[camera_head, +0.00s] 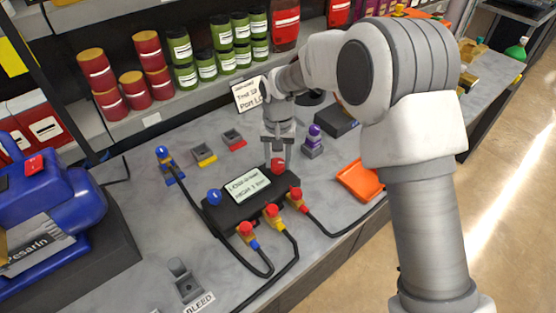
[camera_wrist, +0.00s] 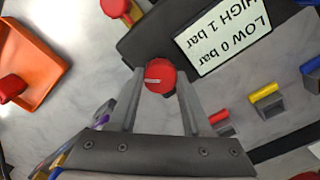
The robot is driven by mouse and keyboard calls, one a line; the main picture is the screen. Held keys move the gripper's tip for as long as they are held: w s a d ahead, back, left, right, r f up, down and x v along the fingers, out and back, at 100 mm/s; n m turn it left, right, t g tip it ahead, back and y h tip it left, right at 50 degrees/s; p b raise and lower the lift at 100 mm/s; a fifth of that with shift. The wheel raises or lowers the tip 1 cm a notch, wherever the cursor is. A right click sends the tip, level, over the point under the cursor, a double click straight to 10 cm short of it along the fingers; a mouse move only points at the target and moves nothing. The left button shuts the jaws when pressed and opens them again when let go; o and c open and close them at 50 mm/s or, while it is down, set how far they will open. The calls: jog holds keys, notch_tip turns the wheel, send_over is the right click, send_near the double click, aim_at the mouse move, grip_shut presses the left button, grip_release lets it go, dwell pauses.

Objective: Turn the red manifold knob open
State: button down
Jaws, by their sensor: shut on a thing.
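The black manifold (camera_head: 228,208) lies on the grey bench with a white display (camera_head: 246,185) on top. In the wrist view the display (camera_wrist: 228,38) reads HIGH 1 bar, LOW 0 bar. The red manifold knob (camera_head: 278,165) is at its right back corner, and a blue knob (camera_head: 214,196) is at its left end. My gripper (camera_head: 278,152) points down at the red knob. In the wrist view the red knob (camera_wrist: 158,80) sits between my two fingers, which are shut on it. A pale mark runs nearly level across the knob's face.
Red and yellow hose fittings (camera_head: 272,212) with black hoses line the manifold's front. A purple-topped part (camera_head: 313,138) and an orange tray (camera_head: 362,181) are to the right. A blue pump (camera_head: 62,225) stands left. Shelves of cans (camera_head: 223,46) rise behind.

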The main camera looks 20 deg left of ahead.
aim_at(278, 162)
jog(key=n, duration=0.4)
jog(key=shift+n, duration=0.3)
jog(key=n, duration=0.4)
jog(key=shift+n, duration=0.3)
jog(key=shift+c, duration=1.7)
grip_release()
notch_tip(278, 162, up, 18)
jog(key=p, duration=0.1)
jog(key=shift+f, duration=0.2)
